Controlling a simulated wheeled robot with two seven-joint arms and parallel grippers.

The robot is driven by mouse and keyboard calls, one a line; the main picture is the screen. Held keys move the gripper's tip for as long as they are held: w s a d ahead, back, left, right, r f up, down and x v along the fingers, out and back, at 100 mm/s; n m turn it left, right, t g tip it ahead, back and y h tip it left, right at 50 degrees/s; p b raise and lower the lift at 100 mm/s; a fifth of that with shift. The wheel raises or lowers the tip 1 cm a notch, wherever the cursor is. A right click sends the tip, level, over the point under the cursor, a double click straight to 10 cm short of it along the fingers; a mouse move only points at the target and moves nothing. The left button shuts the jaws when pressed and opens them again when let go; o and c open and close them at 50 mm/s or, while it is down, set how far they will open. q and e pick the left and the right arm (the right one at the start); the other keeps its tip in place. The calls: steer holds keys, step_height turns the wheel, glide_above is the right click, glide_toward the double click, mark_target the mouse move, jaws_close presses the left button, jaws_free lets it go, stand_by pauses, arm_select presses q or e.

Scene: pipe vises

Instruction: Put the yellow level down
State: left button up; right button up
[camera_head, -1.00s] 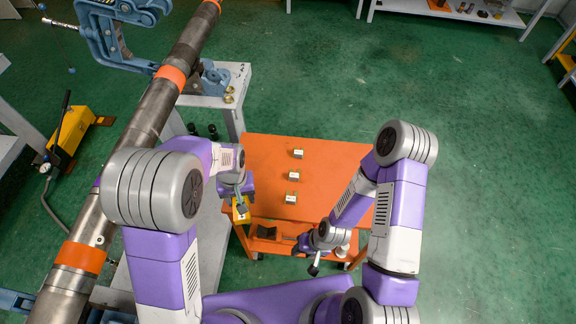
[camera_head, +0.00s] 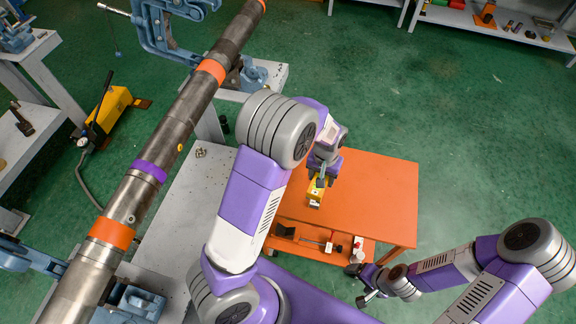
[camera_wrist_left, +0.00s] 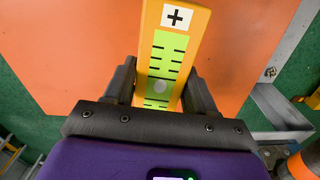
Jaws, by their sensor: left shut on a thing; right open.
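The yellow level (camera_head: 315,191) is in my left gripper (camera_head: 322,181), over the near left part of the orange cart's top (camera_head: 375,205). In the left wrist view the level (camera_wrist_left: 190,22) shows a green scale and a white patch with a black plus, with the fingers of my left gripper (camera_wrist_left: 168,90) shut on its two sides. The orange top lies behind it; I cannot tell whether the level touches it. My right gripper (camera_head: 362,299) is open and empty, low at the right of the cart's near edge.
A long grey pipe (camera_head: 165,150) with orange and purple bands runs diagonally on the left, held by blue vises (camera_head: 165,25). The cart's lower shelf holds tools (camera_head: 310,241). The right part of the cart top is bare. A yellow pump (camera_head: 110,108) stands on the green floor.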

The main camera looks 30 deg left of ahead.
arm_select(q)
steer(key=w+a+n+p, duration=0.2)
steer(key=w+a+p, duration=0.2)
steer(key=a, duration=1.1)
steer(key=f, duration=0.9)
steer(key=shift+a+f+b, duration=0.15)
steer(key=shift+a+b, duration=0.15)
steer(key=shift+b, duration=0.05)
steer(key=shift+s, duration=0.1)
steer(key=shift+f, duration=0.1)
steer(key=o, duration=1.5)
